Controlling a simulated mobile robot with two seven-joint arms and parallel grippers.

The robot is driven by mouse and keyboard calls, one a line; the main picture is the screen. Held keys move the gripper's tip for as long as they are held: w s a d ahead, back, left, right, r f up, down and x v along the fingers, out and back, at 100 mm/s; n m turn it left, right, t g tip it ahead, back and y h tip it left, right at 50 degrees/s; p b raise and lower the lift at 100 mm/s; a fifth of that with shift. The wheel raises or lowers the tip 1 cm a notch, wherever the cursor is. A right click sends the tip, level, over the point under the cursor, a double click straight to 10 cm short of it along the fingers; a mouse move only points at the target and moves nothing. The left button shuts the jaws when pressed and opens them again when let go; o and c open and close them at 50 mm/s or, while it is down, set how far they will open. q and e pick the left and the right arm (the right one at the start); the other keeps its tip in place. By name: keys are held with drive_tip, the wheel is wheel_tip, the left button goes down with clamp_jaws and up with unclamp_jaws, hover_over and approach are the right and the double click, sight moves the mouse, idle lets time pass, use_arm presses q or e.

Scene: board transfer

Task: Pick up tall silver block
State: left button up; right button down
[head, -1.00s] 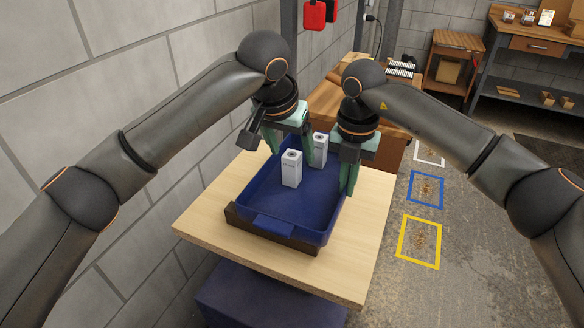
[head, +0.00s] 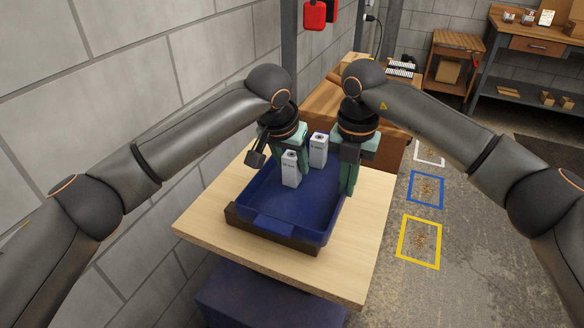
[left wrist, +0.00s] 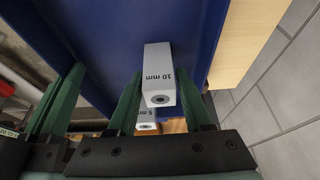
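Two silver-grey blocks stand upright in the blue tray (head: 318,207). The nearer block (head: 290,170) is marked 10 mm in the left wrist view (left wrist: 158,72). The other block (head: 318,150), marked 5 mm, stands behind it to the right and is partly hidden in the left wrist view (left wrist: 146,116). My left gripper (head: 291,158) is open behind the nearer block; in the left wrist view its fingers (left wrist: 158,98) flank the 10 mm block, and contact is unclear. My right gripper (head: 348,183) points down at the tray's right side, apart from both blocks, its fingers apart.
The tray rests in a dark wooden holder (head: 268,234) on a light wooden table (head: 345,262). A block wall (head: 110,90) closes off the left. The tray's front is empty. Yellow (head: 419,241) and blue (head: 426,190) floor frames lie right of the table.

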sight(292, 154)
use_arm(q)
clamp_jaws()
use_arm(e)
drive_tip(key=shift+r, duration=0.1)
use_arm(q)
drive_tip(key=shift+r, duration=0.15)
wheel_tip(292, 154, up, 10)
drive_tip(key=shift+f, duration=0.1)
idle(0.5)
use_arm(e)
drive_tip(key=c, duration=1)
unclamp_jaws()
